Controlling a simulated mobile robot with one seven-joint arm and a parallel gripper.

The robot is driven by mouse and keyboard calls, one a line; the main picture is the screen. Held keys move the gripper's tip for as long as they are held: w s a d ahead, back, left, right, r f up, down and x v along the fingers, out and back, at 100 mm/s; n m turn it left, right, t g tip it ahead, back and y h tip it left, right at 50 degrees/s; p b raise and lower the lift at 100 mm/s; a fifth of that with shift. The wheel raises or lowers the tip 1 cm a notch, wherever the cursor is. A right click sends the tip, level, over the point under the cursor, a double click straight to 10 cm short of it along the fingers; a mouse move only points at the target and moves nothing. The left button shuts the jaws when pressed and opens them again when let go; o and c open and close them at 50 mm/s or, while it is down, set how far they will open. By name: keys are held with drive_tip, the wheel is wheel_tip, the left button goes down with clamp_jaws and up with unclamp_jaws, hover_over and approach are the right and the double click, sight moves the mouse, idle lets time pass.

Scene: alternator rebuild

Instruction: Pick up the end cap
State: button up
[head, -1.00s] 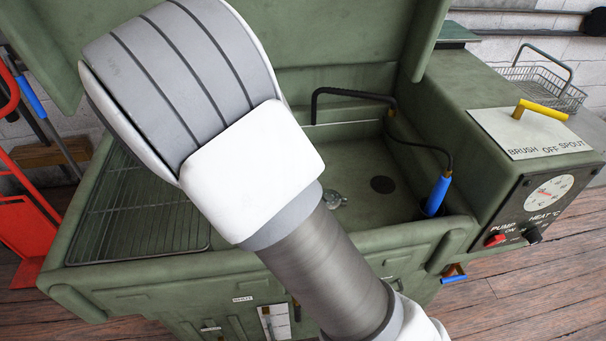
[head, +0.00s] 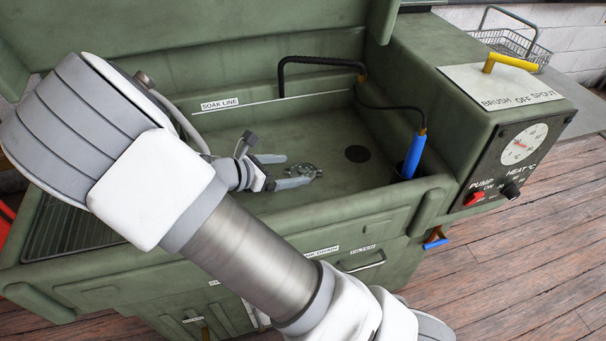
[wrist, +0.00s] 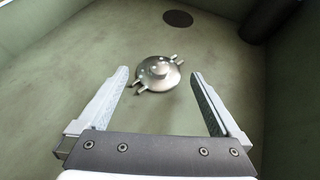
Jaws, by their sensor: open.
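The end cap (head: 303,170) is a small round silvery metal piece with a raised centre and small lugs at its rim. It lies on the floor of the green wash basin. It also shows in the wrist view (wrist: 158,73), just beyond the fingertips and centred between them. My gripper (head: 298,170) is inside the basin, left of the cap in the head view. In the wrist view my gripper (wrist: 158,76) is open, its two fingers wide apart with nothing between them. The gap in height between the fingertips and the cap is hard to judge.
The basin's front wall (head: 330,215) stands close to my arm. A dark drain (head: 357,153), a black spout (head: 320,60) and a blue-handled brush (head: 414,155) are nearby. A control box (head: 515,155) stands at right. A wire rack (head: 75,225) is at left.

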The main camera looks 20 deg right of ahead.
sight(301, 169)
drive_tip(key=shift+b+x, duration=0.3)
drive_tip(key=shift+x, duration=1.25)
drive_tip(key=c, duration=1.4)
